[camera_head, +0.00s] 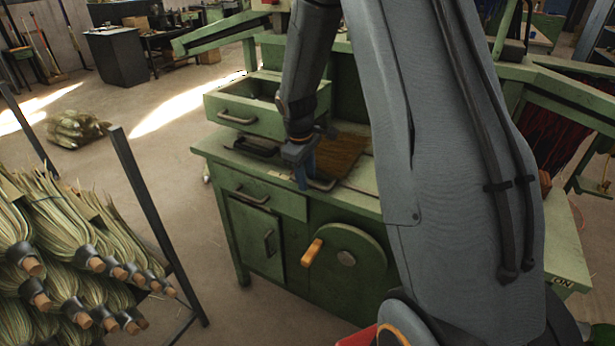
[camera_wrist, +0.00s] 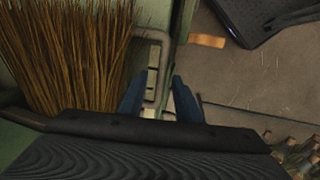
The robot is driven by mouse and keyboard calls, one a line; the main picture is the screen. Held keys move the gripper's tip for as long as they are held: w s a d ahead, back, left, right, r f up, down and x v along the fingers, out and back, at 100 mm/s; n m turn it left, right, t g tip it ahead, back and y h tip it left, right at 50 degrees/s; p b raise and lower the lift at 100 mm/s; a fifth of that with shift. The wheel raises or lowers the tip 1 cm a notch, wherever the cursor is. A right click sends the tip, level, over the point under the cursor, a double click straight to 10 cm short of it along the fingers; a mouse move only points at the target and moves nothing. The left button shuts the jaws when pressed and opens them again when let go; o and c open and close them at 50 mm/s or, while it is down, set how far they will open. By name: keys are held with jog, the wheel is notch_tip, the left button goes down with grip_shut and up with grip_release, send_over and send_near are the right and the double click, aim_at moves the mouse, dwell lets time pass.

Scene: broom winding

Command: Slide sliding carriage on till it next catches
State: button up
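A green winding bench (camera_head: 290,205) stands in the middle of the head view. Brown broom bristles (camera_head: 342,152) lie on its top, and they fill the upper left of the wrist view (camera_wrist: 65,55). Beside them is a pale metal loop handle (camera_wrist: 152,68), which seems to belong to the sliding carriage; the carriage body is not clearly seen. My gripper (camera_head: 304,172) points down at the bench's front edge. In the wrist view its two blue fingers (camera_wrist: 160,92) stand apart, with the loop handle's side between or just beyond them. I cannot tell whether they touch it.
A black tray (camera_head: 255,148) lies on the bench left of my gripper, below a green drawer (camera_head: 240,118). A crank wheel with an orange handle (camera_head: 312,252) is on the bench front. A rack of brooms (camera_head: 70,250) stands at left. Floor between is clear.

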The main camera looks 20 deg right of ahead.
notch_tip(320, 180, up, 8)
jog(key=a+b, duration=0.1)
jog(key=b, duration=0.1)
jog(key=shift+s+f, duration=0.2)
jog(key=shift+s, duration=0.25)
